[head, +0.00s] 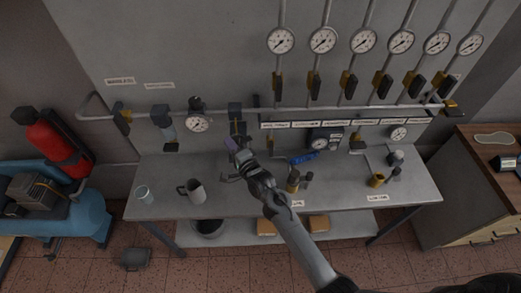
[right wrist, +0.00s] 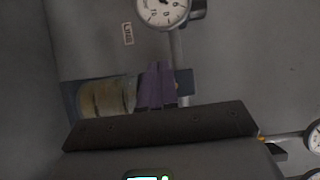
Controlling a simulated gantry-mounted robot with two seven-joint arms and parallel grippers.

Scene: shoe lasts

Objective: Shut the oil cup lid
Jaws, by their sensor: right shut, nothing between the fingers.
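My right gripper (head: 232,145) reaches up from the lower right in the head view. Its purple fingers are together and empty, in front of the wall pipe's dark fitting (head: 237,118). In the right wrist view the purple fingers (right wrist: 157,86) are beside a yellowish cylinder (right wrist: 103,97) in a dark frame; I cannot tell if they touch. A small brass cup (head: 376,180) stands at the bench's right, with grey parts beside it. Another brass piece (head: 293,182) stands at mid-bench. The labels are too small to read, so I cannot tell which is the oil cup, nor its lid.
The grey bench (head: 240,197) holds a dark mug (head: 196,190), a pale cup (head: 144,194) and a blue item (head: 303,157). Several gauges and valves line the wall above the pipe (head: 300,108). The bench's front left is partly clear.

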